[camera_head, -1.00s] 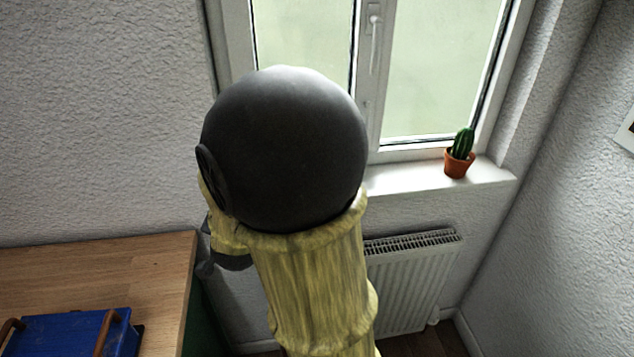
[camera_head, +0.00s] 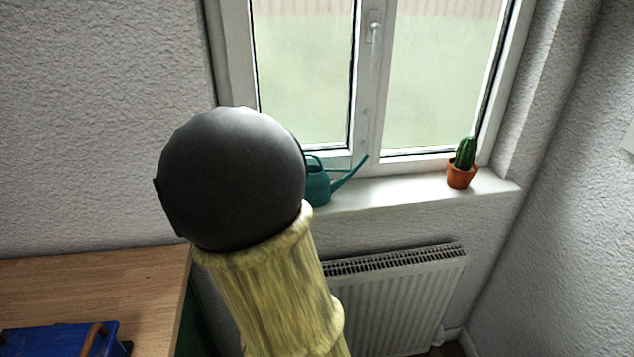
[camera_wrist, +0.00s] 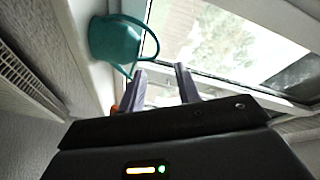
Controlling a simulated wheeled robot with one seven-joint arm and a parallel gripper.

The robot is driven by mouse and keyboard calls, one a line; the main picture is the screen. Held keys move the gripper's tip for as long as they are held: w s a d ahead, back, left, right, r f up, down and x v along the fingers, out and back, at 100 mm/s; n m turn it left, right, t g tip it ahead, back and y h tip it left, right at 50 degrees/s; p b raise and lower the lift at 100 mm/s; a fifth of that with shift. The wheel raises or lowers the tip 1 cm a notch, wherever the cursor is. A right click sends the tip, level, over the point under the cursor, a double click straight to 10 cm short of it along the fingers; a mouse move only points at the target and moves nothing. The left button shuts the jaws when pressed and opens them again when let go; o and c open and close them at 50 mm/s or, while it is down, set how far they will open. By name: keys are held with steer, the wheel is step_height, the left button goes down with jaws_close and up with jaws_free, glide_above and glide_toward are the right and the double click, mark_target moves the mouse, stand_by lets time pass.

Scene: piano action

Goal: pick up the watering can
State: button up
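A teal watering can (camera_head: 318,187) stands on the white windowsill, partly hidden behind my dark round arm joint in the head view. Its long spout points right. In the wrist view the watering can (camera_wrist: 115,40) shows at the upper left, with its looped handle toward the window side. My gripper (camera_wrist: 160,76) is open, with its two fingers apart and nothing between them. The left fingertip is close to the can in the picture; I cannot tell whether they touch. My gripper is hidden in the head view.
A cactus in an orange pot (camera_head: 461,176) stands on the right end of the windowsill (camera_head: 395,190). A radiator (camera_head: 395,300) is below. A wooden table (camera_head: 90,285) with a blue box (camera_head: 60,340) is at lower left. The window (camera_head: 365,70) is behind the sill.

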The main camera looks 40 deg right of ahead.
steer(key=p+x, duration=0.3)
steer(key=x, duration=0.8)
steer(key=shift+w+d, duration=0.2)
steer(key=shift+d, duration=0.05)
steer(key=shift+f, duration=0.1)
steer(key=x, duration=0.1)
steer(key=p+x, duration=0.1)
steer(key=x, duration=0.1)
steer(key=p+x, duration=0.1)
steer(key=shift+s+d, duration=0.2)
steer(key=shift+d, duration=0.3)
steer(key=shift+w+d, duration=0.25)
jaws_close()
